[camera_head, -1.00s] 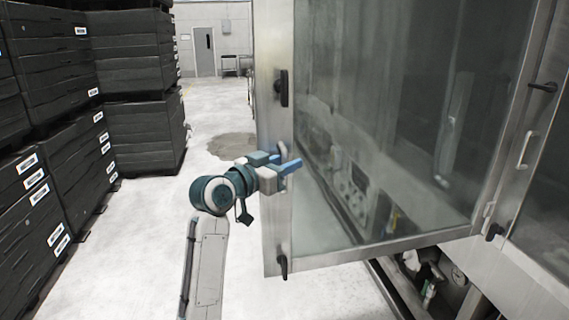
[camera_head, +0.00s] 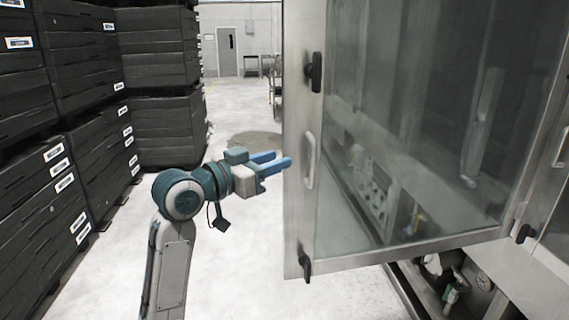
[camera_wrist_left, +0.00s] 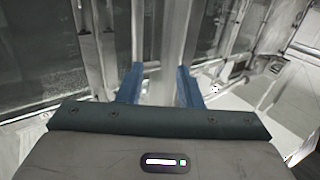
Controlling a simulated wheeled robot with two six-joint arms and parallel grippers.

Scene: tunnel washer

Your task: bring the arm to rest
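My left gripper (camera_head: 276,162) has blue fingers and is open and empty. It is apart from the steel-framed glass door (camera_head: 303,215), just left of its edge, near the silver bar handle (camera_head: 309,160). In the left wrist view the two blue fingers (camera_wrist_left: 159,85) stand apart with nothing between them, and a pale upright part of the door frame (camera_wrist_left: 172,50) lies beyond. The door stands swung out from the machine. My right gripper is in neither view.
Stacks of black crates (camera_head: 160,125) line the left side. Pale floor (camera_head: 240,270) is free between the crates and the door. Black latches (camera_head: 315,72) sit on the door's edge. Pipes and fittings (camera_head: 455,290) show low under the machine. A grey door (camera_head: 227,52) is at the back.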

